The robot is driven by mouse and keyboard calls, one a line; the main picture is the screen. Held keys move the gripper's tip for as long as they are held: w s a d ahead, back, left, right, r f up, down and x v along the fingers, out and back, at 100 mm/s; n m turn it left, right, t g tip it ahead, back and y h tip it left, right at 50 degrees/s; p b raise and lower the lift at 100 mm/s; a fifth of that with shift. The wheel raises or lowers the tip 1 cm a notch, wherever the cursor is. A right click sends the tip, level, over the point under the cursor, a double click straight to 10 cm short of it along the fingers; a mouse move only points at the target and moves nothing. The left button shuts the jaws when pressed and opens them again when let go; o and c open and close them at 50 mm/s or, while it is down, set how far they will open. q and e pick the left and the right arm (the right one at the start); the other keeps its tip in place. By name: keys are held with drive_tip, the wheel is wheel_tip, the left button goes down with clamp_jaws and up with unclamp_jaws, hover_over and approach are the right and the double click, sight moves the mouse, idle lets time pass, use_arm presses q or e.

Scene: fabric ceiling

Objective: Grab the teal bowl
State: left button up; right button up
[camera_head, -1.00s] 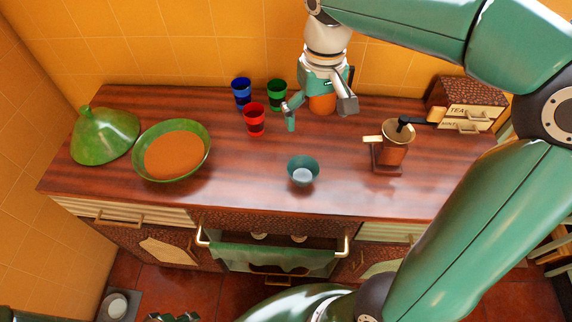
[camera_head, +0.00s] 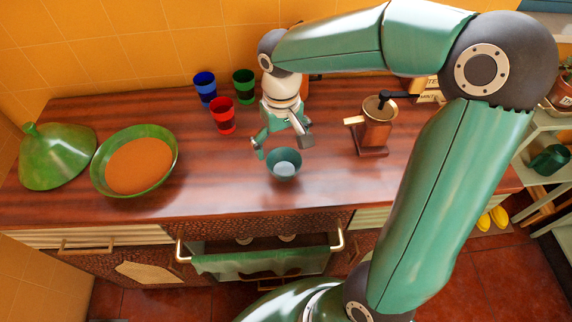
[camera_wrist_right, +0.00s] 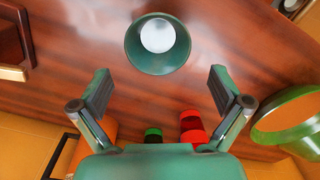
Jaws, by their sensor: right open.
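The small teal bowl (camera_head: 284,164) stands upright on the wooden counter, with a pale disc-like inside. My right gripper (camera_head: 281,146) is open and empty just behind the bowl, its fingers pointing down toward the counter. In the right wrist view the bowl (camera_wrist_right: 158,44) lies beyond the fingertips, centred between the two spread fingers (camera_wrist_right: 159,82). The fingers appear apart from the bowl. My left gripper is not visible in the head view.
Blue (camera_head: 205,88), green (camera_head: 244,86) and red (camera_head: 222,116) glasses stand left of my right gripper. A brown grinder (camera_head: 375,127) stands to its right. A green dish (camera_head: 172,160) and green lid (camera_head: 58,160) are at left. The counter's front strip (camera_head: 235,192) is clear.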

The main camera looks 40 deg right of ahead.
sight(284, 170)
drive_tip(key=shift+s+d+f, duration=0.1)
drive_tip(key=shift+f, duration=1.6)
drive_tip(key=shift+s+f, duration=0.1)
drive_tip(key=shift+f, duration=1.6)
drive_tip(key=shift+c, duration=0.2)
drive_tip(key=c, duration=1.1)
